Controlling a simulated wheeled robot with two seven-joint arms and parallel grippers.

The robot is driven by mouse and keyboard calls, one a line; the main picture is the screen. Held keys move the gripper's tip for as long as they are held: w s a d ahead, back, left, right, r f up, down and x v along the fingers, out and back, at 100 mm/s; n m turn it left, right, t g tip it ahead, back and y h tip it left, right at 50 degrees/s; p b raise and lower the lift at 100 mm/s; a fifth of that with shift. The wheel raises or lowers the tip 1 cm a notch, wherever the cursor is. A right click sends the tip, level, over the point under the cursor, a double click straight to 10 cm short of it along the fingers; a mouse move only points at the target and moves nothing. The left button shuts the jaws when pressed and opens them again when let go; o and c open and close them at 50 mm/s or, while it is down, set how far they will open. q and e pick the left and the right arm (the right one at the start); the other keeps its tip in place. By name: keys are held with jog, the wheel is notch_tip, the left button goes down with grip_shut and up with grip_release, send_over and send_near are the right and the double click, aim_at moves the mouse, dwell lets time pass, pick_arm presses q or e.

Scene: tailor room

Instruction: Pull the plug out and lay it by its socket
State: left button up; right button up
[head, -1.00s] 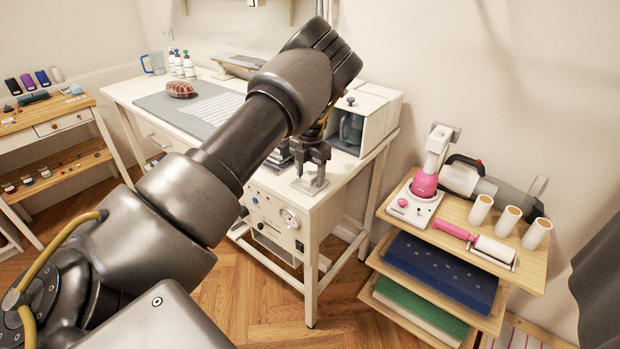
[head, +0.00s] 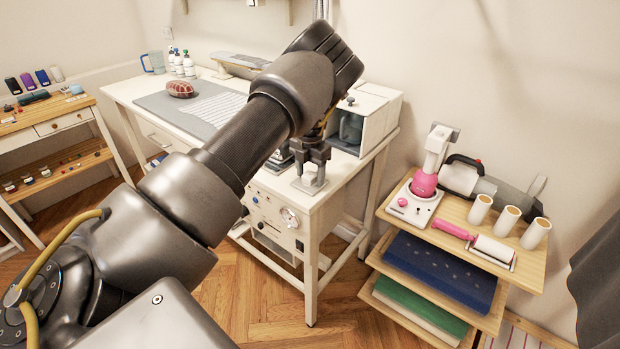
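My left gripper (head: 311,172) points down over the front right corner of the white work table (head: 345,178). Its fingers are around or just above a small pale grey plate-like piece (head: 312,187); I cannot tell whether they touch it or grip anything. My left arm crosses the middle of the view and hides part of the table top. I cannot make out a plug for certain. The table's front panel (head: 262,206) carries knobs, a round dial (head: 290,218) and a small black fitting (head: 299,246). My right gripper is not in view.
A white box-like cabinet (head: 378,105) stands on the table behind the gripper. At right, a wooden shelf unit (head: 462,208) holds a pink and white device (head: 424,186), a lint roller (head: 470,238) and white rolls. Wooden floor is clear between them.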

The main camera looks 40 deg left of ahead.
aim_at(310, 175)
pick_arm(q)
grip_shut()
jog(key=shift+r+p, duration=2.45)
jog(key=shift+r, duration=0.6)
